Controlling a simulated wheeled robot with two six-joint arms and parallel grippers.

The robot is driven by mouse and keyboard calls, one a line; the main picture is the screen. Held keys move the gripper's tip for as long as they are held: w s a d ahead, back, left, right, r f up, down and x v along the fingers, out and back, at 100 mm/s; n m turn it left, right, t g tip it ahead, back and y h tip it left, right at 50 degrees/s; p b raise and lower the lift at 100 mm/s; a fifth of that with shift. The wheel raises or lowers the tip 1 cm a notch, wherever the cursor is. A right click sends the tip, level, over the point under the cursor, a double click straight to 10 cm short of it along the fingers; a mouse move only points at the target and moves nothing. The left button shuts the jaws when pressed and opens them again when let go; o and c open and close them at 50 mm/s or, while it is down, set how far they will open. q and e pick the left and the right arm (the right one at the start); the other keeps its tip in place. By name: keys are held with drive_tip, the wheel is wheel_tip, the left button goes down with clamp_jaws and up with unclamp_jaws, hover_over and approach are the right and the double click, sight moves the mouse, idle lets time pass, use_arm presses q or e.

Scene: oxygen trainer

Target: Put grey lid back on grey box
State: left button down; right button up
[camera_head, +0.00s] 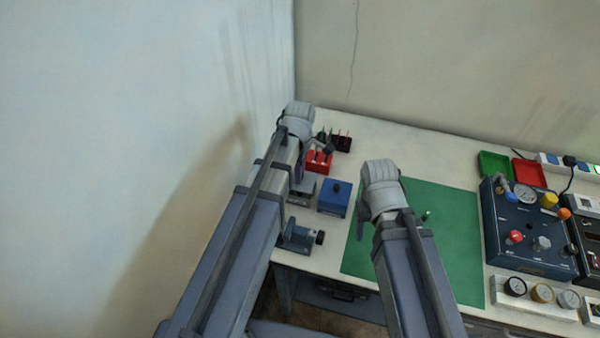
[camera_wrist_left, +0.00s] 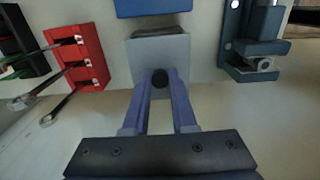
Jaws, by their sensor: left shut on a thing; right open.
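My left gripper (camera_wrist_left: 160,82) is shut on the black knob (camera_wrist_left: 160,77) of the grey lid (camera_wrist_left: 147,63), seen in the left wrist view. The lid is at the grey box (camera_wrist_left: 160,35); I cannot tell whether it is seated on the box or held just above it. In the head view the grey box (camera_head: 302,192) is partly hidden behind my left gripper (camera_head: 299,172). My right gripper (camera_head: 362,226) is open over the green mat, with its fingertips mostly hidden by its own wrist.
A blue box (camera_head: 333,198) with a black knob stands close right of the grey box. A red holder (camera_head: 319,162) with tools and a black one (camera_head: 342,143) stand behind. A small vise (camera_head: 299,238) is in front. The green mat (camera_head: 458,230) is mostly clear.

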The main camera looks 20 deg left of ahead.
use_arm(q)
drive_tip(key=shift+f+b, duration=1.3)
drive_tip(key=shift+f, duration=0.1)
use_arm(e)
drive_tip(key=shift+f, duration=1.45)
use_arm(q)
drive_tip(key=c, duration=0.6)
unclamp_jaws()
drive_tip(key=shift+c, duration=0.2)
drive_tip(key=shift+r, duration=0.15)
use_arm(e)
drive_tip(key=shift+r, duration=0.15)
use_arm(q)
wheel_tip(320, 180, up, 8)
drive_tip(key=p, duration=0.8)
drive_tip(key=shift+f, duration=0.2)
use_arm(e)
wheel_tip(320, 180, up, 8)
drive_tip(key=shift+f, duration=0.2)
